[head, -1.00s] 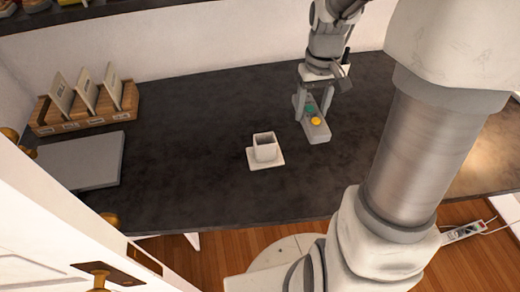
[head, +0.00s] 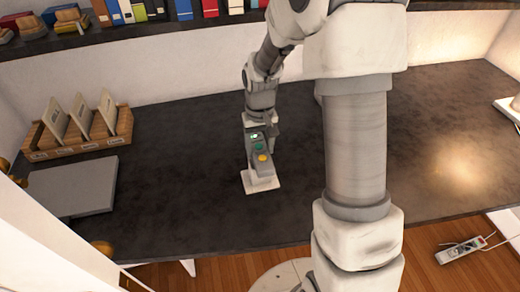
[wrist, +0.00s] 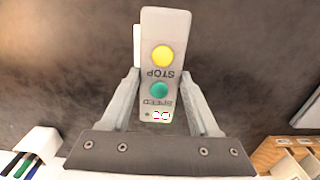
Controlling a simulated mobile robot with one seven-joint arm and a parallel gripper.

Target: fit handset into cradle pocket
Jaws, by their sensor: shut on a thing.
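The handset is a grey bar with a yellow STOP button, a green button and a small lit display; it shows in the head view (head: 263,167) and the wrist view (wrist: 165,20). My gripper (wrist: 161,84) is shut on it, with one finger on each long side near the display end. The white cradle (head: 262,185), a small square pocket on a flat base, stands on the dark desk. The handset's yellow-button end overlaps the cradle in the head view and hides the pocket mouth. I cannot tell whether that end is inside or above it.
A wooden rack (head: 80,147) with upright cards and a grey flat slab (head: 72,190) lie on the left of the dark desk (head: 180,205). A bookshelf runs along the back wall. A power strip (head: 462,250) lies on the floor.

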